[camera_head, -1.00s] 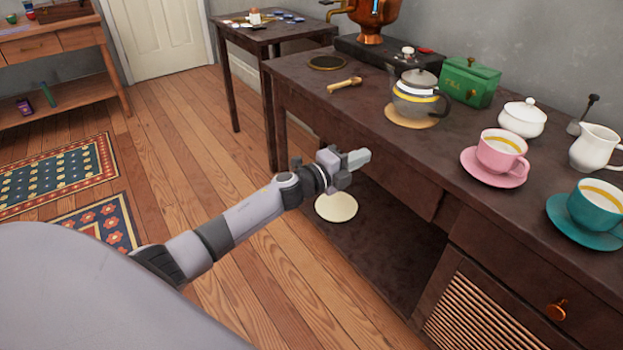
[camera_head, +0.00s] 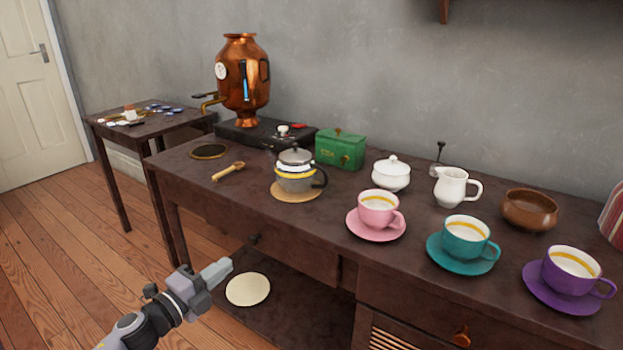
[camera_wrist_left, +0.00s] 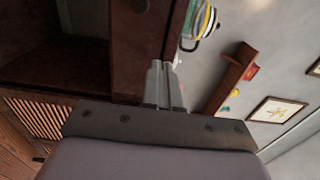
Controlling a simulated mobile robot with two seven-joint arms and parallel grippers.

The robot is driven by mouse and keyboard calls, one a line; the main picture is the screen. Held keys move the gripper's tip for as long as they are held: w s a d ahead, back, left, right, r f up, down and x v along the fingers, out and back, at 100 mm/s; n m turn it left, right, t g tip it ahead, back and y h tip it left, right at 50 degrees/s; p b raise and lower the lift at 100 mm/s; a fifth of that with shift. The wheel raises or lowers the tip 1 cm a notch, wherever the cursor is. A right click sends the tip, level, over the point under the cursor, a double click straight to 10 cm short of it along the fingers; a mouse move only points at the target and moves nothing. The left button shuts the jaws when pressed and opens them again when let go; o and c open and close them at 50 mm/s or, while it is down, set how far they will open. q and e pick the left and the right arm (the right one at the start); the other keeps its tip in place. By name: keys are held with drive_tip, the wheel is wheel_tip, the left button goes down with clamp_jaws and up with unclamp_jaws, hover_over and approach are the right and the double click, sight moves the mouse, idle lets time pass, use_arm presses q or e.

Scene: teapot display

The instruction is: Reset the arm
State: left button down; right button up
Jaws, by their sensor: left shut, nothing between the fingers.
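My left gripper (camera_head: 216,272) is in the lower left of the head view, in front of the dark wooden counter (camera_head: 330,212) and below its top. Its fingers are shut with nothing between them, and they touch nothing that I can see. The left wrist view also shows the closed fingers (camera_wrist_left: 163,82), with the counter's edge beside them. My right gripper is not in view.
On the counter stand a glass teapot (camera_head: 296,172), a green tea box (camera_head: 340,149), a copper samovar (camera_head: 241,85), and pink (camera_head: 377,208), teal (camera_head: 465,240) and purple (camera_head: 569,270) cups on saucers. A pale round disc (camera_head: 248,289) lies on the lower shelf. Floor space at left is clear.

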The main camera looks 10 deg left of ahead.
use_arm(q)
drive_tip(key=s+d+f+n+g+y, duration=0.1)
drive_tip(key=s+d+f+n+g, duration=0.15)
drive_tip(key=s+f+n, duration=0.4)
drive_tip(key=s+d+f+n+g+y, duration=0.1)
drive_tip(key=s+d+f+n+y, duration=0.2)
drive_tip(key=s+n, duration=0.55)
drive_tip(key=s+d+f+n+g, duration=0.2)
drive_tip(key=s+d+f+n, duration=0.25)
drive_tip(key=s, duration=0.45)
wheel_tip(320, 180, up, 16)
drive_tip(key=s+a+p, duration=0.1)
drive_tip(key=s+p, duration=0.1)
drive_tip(key=p, duration=1.7)
drive_tip(key=shift+a+f+g+y, duration=0.15)
drive_tip(key=shift+g+y, duration=0.2)
drive_tip(key=shift+y, duration=0.05)
drive_tip(key=shift+n, duration=0.25)
